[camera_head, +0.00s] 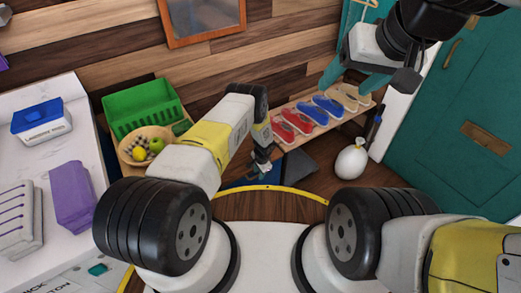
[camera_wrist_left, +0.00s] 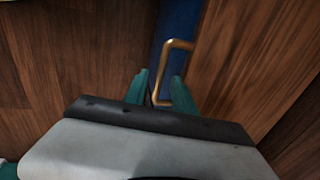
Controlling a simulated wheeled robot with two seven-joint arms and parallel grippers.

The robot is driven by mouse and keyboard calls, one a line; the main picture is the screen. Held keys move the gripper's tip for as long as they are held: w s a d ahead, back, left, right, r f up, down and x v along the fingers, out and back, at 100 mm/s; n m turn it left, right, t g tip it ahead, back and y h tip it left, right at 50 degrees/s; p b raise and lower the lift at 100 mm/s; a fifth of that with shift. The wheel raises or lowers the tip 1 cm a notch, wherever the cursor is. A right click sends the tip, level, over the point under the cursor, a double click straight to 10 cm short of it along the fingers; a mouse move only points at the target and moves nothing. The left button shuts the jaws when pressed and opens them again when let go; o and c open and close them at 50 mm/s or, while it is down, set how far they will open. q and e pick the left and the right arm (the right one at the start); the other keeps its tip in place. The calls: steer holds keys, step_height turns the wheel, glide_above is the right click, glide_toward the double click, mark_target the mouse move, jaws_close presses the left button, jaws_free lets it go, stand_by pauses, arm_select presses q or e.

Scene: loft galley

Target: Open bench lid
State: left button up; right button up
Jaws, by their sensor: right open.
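A brass handle (camera_wrist_left: 175,68) shows in the left wrist view beside a blue strip (camera_wrist_left: 178,25) between wooden surfaces. Its lower end lies between the teal fingers of my left gripper (camera_wrist_left: 159,88). The fingers stand apart, with a gap beside the handle; no firm grip shows. In the head view my left gripper (camera_head: 262,167) reaches down near the shoe plank, and my arm hides much of the area there. I cannot tell the lid's outline in either view. My right gripper (camera_head: 355,78) is raised at upper right, open and empty.
A wooden plank (camera_head: 270,124) carries red, blue and tan shoes. A white vase-like object (camera_head: 350,162) stands on the floor near the teal door (camera_head: 470,110). A green crate (camera_head: 142,105) and fruit bowl (camera_head: 132,158) are at left, beside a white counter (camera_head: 75,110).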

arm_select(q)
jaws_close()
stand_by(1.2)
